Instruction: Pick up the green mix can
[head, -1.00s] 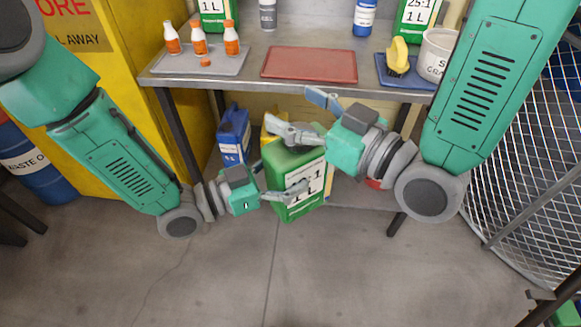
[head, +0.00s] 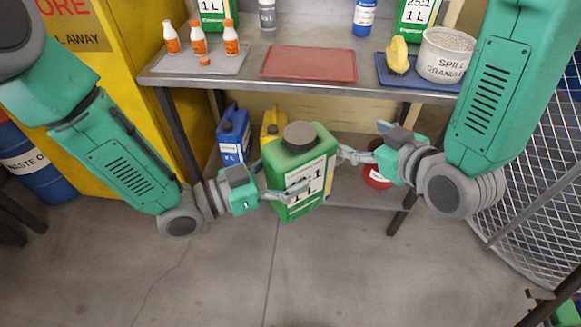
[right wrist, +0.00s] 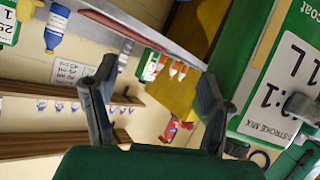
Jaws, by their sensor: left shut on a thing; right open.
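The green mix can (head: 318,142), with a dark round cap and a white label, is upright in front of the bench's lower shelf. My left gripper (head: 292,193) is shut on it from the left, fingers across its lower front. I cannot tell whether the can's base touches anything. My right gripper (head: 358,155) is open and empty, just right of the can. In the right wrist view, the can's labelled face (right wrist: 285,70) fills the right side, beside the open fingers of my right gripper (right wrist: 155,105).
The metal bench (head: 260,45) above carries a red tray (head: 310,64), a blue tray (head: 400,76) with a yellow-handled brush, and a spill granules tub (head: 444,55). Blue (head: 234,134) and yellow (head: 273,123) containers stand behind the can. The front floor (head: 300,275) is clear.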

